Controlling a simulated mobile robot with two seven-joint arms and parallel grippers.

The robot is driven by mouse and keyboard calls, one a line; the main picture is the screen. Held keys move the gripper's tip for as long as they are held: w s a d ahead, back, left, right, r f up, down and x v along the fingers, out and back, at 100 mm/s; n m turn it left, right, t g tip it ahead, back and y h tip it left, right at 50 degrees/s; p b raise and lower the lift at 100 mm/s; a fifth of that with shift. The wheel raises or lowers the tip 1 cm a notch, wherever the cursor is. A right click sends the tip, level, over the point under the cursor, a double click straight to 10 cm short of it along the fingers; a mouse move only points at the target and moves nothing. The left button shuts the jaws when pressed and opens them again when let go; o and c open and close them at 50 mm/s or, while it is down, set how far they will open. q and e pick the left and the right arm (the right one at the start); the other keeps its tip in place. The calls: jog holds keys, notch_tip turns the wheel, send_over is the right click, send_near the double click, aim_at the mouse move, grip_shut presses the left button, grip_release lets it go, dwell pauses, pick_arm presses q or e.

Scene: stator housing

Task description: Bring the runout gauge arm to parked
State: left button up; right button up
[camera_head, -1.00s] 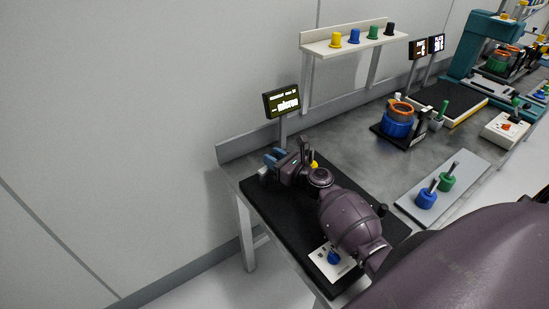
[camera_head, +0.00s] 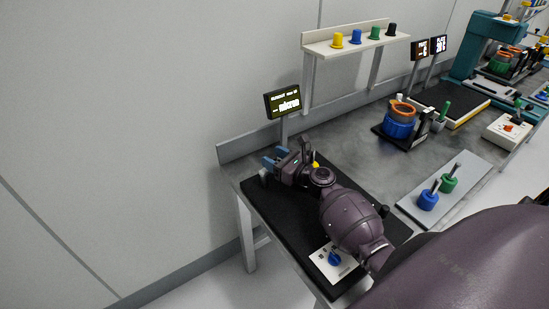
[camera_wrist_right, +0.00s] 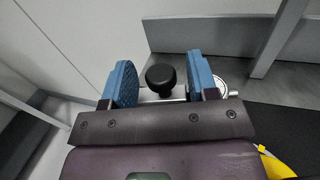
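My right gripper (camera_head: 275,156) is over the far left end of the black mat in the head view. In the right wrist view its two blue fingers (camera_wrist_right: 162,82) are open. A round black knob (camera_wrist_right: 160,76) stands between them with a gap on each side. A shiny metal bar (camera_wrist_right: 150,95) runs below the knob, partly hidden by the gripper; it appears to belong to the runout gauge arm. In the head view my gripper and forearm hide most of the gauge. My left gripper is not in view.
The black mat (camera_head: 272,212) carries a white plate with a blue knob (camera_head: 334,259). A display on a post (camera_head: 283,101) stands behind. A yellow part (camera_wrist_right: 275,164) lies close beside the gripper. A grey tray (camera_head: 416,208) holds blue and green parts to the right.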

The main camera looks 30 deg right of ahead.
jog(key=shift+s, duration=0.1)
jog(key=v, duration=1)
jog(key=shift+s+d, duration=0.2)
jog(key=shift+s, duration=0.05)
